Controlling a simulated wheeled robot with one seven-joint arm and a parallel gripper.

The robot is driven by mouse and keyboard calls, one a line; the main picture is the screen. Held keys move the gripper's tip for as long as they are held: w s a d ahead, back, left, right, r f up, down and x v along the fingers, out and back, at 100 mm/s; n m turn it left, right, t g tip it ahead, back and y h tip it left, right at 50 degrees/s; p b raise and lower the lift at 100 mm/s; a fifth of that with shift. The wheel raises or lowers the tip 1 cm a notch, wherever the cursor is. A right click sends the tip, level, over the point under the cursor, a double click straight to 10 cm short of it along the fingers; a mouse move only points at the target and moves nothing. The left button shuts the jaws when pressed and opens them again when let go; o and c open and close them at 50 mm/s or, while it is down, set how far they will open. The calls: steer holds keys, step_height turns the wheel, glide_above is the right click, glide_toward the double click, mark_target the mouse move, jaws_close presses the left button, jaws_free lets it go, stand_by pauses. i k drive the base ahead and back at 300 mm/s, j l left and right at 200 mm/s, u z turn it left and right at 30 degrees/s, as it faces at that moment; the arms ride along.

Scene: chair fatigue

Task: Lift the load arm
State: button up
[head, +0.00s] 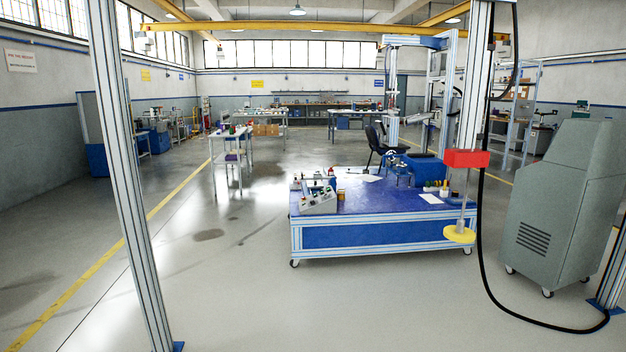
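A red block (466,158) sits at the front of a striped aluminium post on the right. A thin grey rod (462,198) hangs from it, with a round yellow disc (459,235) at its lower end. This may be the load arm; I cannot tell for sure. The disc hangs in front of the blue table's right front part, above the floor. A black office chair (374,143) stands behind the table, near another post frame (393,95). My gripper is not in view.
A wheeled blue table (330,236) carries a control box (319,201) and tools. A grey cabinet on casters (560,205) stands at right, with a black cable (483,260) looping to the floor. A striped post (122,180) rises at left. The left floor is mostly clear.

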mark_target(316, 177)
steer(key=i+j, duration=0.15)
steer(key=i, duration=2.1)
steer(key=i+j, duration=0.1)
steer(key=i, duration=2.15)
steer(key=i+j, duration=0.15)
steer(key=i, duration=2.05)
